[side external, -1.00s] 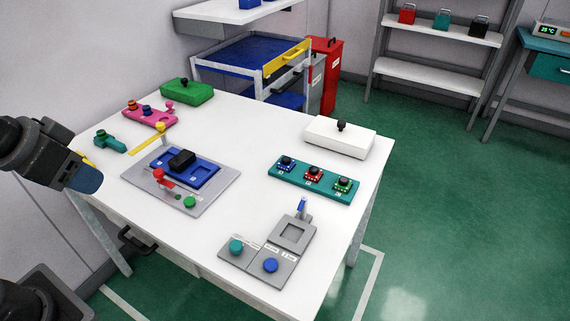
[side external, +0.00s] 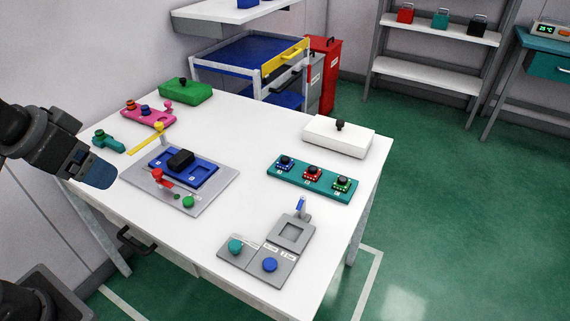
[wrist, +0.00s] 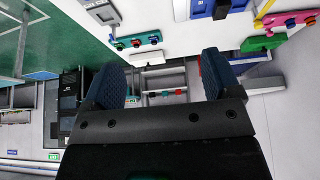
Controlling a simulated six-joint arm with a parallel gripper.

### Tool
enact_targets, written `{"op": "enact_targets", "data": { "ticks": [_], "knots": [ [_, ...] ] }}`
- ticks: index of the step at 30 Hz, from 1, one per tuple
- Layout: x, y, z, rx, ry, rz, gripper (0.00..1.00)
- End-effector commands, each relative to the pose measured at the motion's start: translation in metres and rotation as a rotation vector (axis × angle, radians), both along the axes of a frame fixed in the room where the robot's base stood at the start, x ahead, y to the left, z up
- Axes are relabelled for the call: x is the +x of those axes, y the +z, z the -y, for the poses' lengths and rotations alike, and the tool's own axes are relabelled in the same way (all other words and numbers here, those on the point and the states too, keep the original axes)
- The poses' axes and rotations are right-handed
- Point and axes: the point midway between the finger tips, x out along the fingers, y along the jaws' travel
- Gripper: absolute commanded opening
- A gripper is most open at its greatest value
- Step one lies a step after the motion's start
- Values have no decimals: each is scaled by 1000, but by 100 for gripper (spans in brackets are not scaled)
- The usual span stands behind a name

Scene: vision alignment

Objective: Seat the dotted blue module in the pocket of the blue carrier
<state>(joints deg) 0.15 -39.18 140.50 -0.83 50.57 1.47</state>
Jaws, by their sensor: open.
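The blue module (side external: 286,162), with a dark round top, sits at the left end of a teal tray (side external: 312,181); its dots are too small to make out. The blue carrier (side external: 207,170) lies on a grey plate at the left middle of the table. It has an empty-looking recess on its right and a black block (side external: 180,160) on its left. My gripper (side external: 103,176) is at the left, above the table edge and apart from everything. In the wrist view my gripper (wrist: 160,62) is open with nothing between its fingers. The teal tray (wrist: 127,47) shows beyond them.
Red and green modules share the teal tray. A red-topped peg (side external: 158,175) and a green knob (side external: 188,202) stand on the carrier's plate. A grey fixture (side external: 265,252) is at the front. A white lidded box (side external: 355,140) and a green box (side external: 200,95) stand farther back.

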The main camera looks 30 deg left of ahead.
Motion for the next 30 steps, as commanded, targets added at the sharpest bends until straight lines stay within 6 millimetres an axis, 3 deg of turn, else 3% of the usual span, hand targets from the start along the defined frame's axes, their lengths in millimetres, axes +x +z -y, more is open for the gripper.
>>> {"op": "enact_targets", "data": {
  "ticks": [8,14,20,24,30],
  "knots": [
    [109,16,16,-14,-121,-6,83],
    [198,-2,30,-20,-205,0,83],
    [282,-48,43,-19,-277,10,83],
    [332,-93,51,-15,-320,15,83],
    [374,-146,60,-8,-360,26,83]
  ]
}}
